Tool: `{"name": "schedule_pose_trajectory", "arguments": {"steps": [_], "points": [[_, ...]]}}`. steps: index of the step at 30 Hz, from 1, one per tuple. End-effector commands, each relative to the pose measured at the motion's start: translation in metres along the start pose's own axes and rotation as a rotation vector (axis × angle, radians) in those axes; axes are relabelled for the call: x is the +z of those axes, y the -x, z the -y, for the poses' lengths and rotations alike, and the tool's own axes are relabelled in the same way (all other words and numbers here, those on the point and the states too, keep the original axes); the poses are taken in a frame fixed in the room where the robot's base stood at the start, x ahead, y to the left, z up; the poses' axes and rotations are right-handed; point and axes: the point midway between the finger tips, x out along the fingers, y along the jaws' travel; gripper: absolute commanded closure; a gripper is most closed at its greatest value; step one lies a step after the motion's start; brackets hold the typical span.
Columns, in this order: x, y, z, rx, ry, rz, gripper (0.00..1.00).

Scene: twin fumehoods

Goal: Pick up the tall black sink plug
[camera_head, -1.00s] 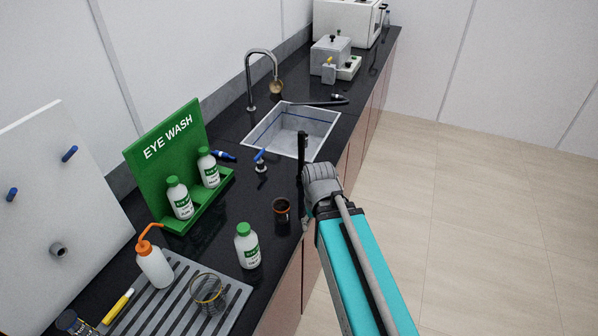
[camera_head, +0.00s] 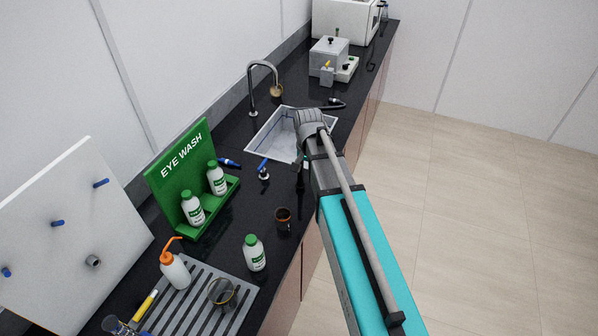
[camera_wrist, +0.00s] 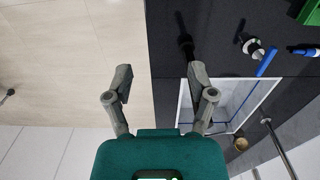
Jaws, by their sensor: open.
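The tall black sink plug (camera_wrist: 184,38) stands on the black worktop beside the sink, near the worktop's front edge. In the wrist view it is above and beyond my right-hand finger, apart from it. In the head view the plug (camera_head: 300,180) shows as a thin dark upright left of my arm, partly hidden. My gripper (camera_wrist: 160,84) is open with nothing between its fingers. In the wrist view the gap lies over the floor and the worktop edge. In the head view my wrist is over the sink's front right side and hides the fingertips.
The steel sink (camera_head: 268,140) has a curved tap (camera_head: 263,66) behind it. A blue-handled valve (camera_head: 264,170), a dark cup (camera_head: 283,220), a white bottle (camera_head: 254,253) and the green eye wash stand (camera_head: 180,170) are to the left. Floor (camera_head: 470,190) is clear at right.

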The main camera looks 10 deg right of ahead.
Motion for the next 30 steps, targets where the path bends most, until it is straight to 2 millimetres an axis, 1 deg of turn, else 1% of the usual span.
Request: {"name": "schedule_pose_trajectory", "arguments": {"steps": [1, 12, 15, 18, 22, 30], "points": [[-0.01, 0.019, 0.006, 0.0, -0.028, 0.0, 0.28], [-0.057, 0.086, 0.037, 0.0, -0.256, 0.0, 0.28], [-0.068, 0.101, 0.044, 0.0, -0.312, 0.0, 0.28], [-0.076, 0.112, 0.05, 0.0, -0.358, 0.0, 0.28], [-0.083, 0.121, 0.054, -0.001, -0.399, 0.0, 0.28], [-0.086, 0.123, 0.057, -0.001, -0.423, 0.0, 0.28]]}}
